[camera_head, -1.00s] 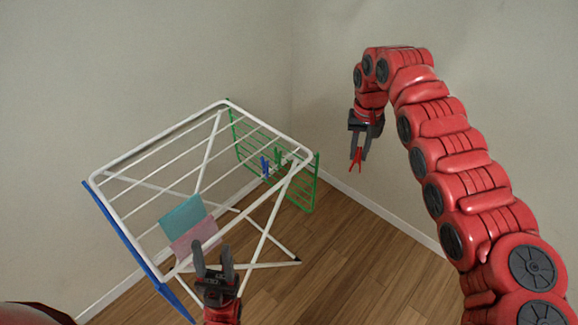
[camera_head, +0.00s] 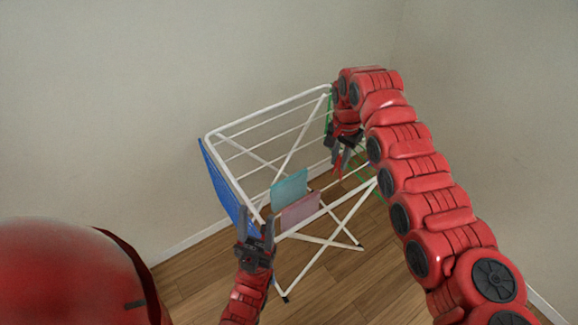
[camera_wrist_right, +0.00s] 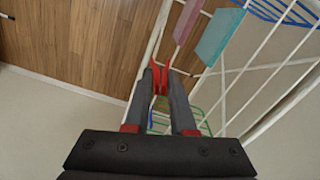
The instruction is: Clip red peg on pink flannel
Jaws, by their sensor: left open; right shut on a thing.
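In the right wrist view the red peg (camera_wrist_right: 159,78) sits between the fingertips. My left gripper (camera_head: 257,222) is open and empty, left of the pink flannel, by the rack's front left corner.
The teal cloth (camera_head: 290,187) hangs on the rack (camera_head: 262,118). A blue side panel (camera_head: 222,180) is on its left, and a green one (camera_head: 372,190) on its right is partly hidden by my right arm. Walls stand behind; wooden floor (camera_head: 215,285) is clear in front.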

